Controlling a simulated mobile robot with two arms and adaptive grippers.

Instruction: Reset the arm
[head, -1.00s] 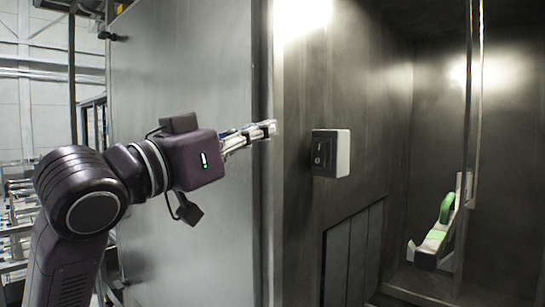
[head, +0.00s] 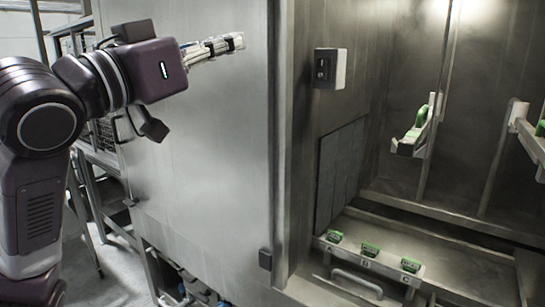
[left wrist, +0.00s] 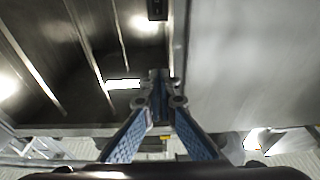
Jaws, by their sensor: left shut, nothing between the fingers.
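My left gripper (head: 238,42) is in front of the flat steel panel (head: 205,150) at the upper left of the head view. Its fingers are together, point right, and hold nothing. In the left wrist view the closed fingertips of this gripper (left wrist: 158,78) meet in the middle, with the blue finger pads below them. A small switch box (head: 329,68) is on the steel wall to the right of the gripper, apart from it. My right gripper does not show in either view.
The washer's open bay is on the right, with a green-topped bracket (head: 411,140) on a post and another at the right edge. A ledge low in the bay carries several green pieces (head: 371,249). A bar handle (head: 357,284) is below it. Metal framework stands behind my left arm.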

